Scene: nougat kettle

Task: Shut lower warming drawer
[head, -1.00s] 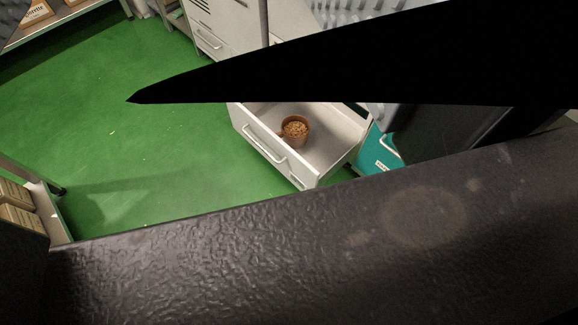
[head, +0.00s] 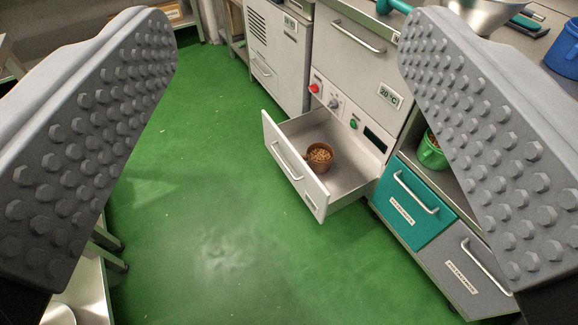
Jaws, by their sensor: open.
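The lower warming drawer (head: 290,180) is white with a bar handle and stands pulled out from the bottom of the white warming cabinet (head: 345,62). A brown pot (head: 319,158) of nut-like pieces sits inside the drawer. My gripper (head: 288,40) is open, with its two grey studded fingers wide apart at the left and right of the view. Nothing is between the fingers. The drawer shows beyond them, apart from both. The cabinet's upper drawer front (head: 350,40) looks closed.
A teal drawer (head: 415,205) and a grey drawer (head: 465,265) are right of the open drawer, both closed. A green pot (head: 432,152) stands on the shelf above. Another white cabinet (head: 275,50) is behind. The green floor (head: 215,200) in front is clear.

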